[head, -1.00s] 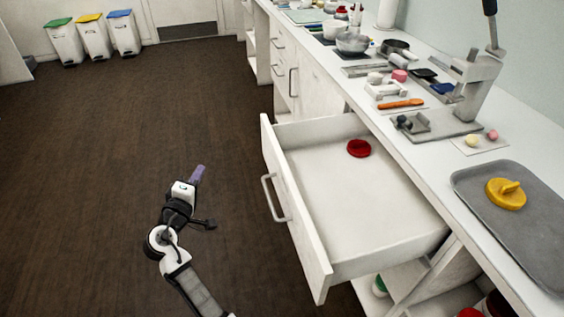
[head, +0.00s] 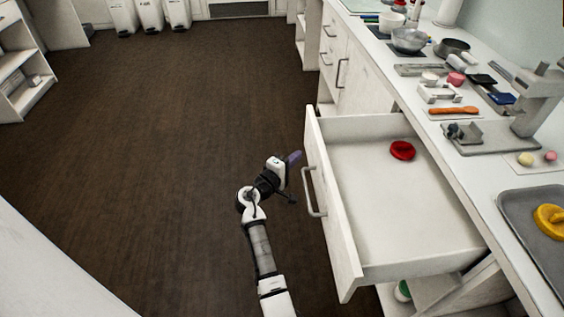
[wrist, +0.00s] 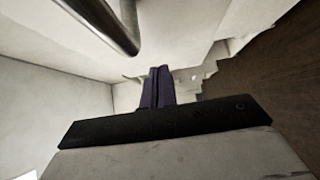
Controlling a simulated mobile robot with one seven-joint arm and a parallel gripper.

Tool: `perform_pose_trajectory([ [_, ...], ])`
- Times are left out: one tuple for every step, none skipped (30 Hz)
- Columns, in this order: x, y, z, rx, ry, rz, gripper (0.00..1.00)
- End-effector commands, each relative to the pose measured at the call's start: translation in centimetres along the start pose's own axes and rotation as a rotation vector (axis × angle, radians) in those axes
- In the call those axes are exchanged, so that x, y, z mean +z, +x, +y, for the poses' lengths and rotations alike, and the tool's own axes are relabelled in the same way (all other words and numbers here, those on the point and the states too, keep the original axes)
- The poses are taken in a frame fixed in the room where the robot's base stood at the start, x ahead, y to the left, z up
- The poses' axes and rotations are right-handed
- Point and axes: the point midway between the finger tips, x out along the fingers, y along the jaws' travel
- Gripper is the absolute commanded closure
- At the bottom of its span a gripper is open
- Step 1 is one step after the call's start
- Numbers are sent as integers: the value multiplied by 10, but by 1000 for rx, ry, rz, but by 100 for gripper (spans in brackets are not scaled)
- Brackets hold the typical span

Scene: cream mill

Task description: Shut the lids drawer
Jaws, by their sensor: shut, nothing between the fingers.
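The lids drawer (head: 395,215) is pulled far out from the white counter in the head view. Its front panel faces left and carries a grey bar handle (head: 312,192). A red lid (head: 402,150) lies inside, towards the back. My gripper (head: 294,157) is just left of the drawer front, near the upper end of the handle; I cannot tell whether it touches. In the wrist view the purple fingers (wrist: 158,87) are together and hold nothing. A grey metal bar, apparently the handle (wrist: 105,25), crosses the upper left there.
The counter (head: 455,185) above holds a steel bowl (head: 408,40), an orange tool (head: 453,110), a press (head: 535,95) and a grey tray (head: 515,215) with a yellow lid (head: 550,220). Open shelving lies under the drawer. The brown floor (head: 170,150) to the left is clear.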

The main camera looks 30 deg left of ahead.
Motion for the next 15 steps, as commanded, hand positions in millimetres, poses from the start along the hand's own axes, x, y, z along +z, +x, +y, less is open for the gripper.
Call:
perform_pose_trajectory([
  [6,5,3,-1,-2,-1,100],
  [9,8,3,-1,-2,-2,100],
  [12,11,2,0,-2,-1,100],
  [13,12,2,0,-2,0,100],
  [15,14,2,0,-1,0,100],
  [16,15,1,0,-1,0,100],
  [17,16,1,0,-1,0,100],
  [18,17,1,0,0,0,100],
  [18,17,0,0,0,1,100],
  [19,18,0,0,0,1,100],
  [19,18,0,0,0,1,100],
  [19,18,0,0,0,1,100],
  [19,18,0,0,0,1,100],
  [19,18,0,0,0,1,100],
  [19,18,0,0,0,1,100],
])
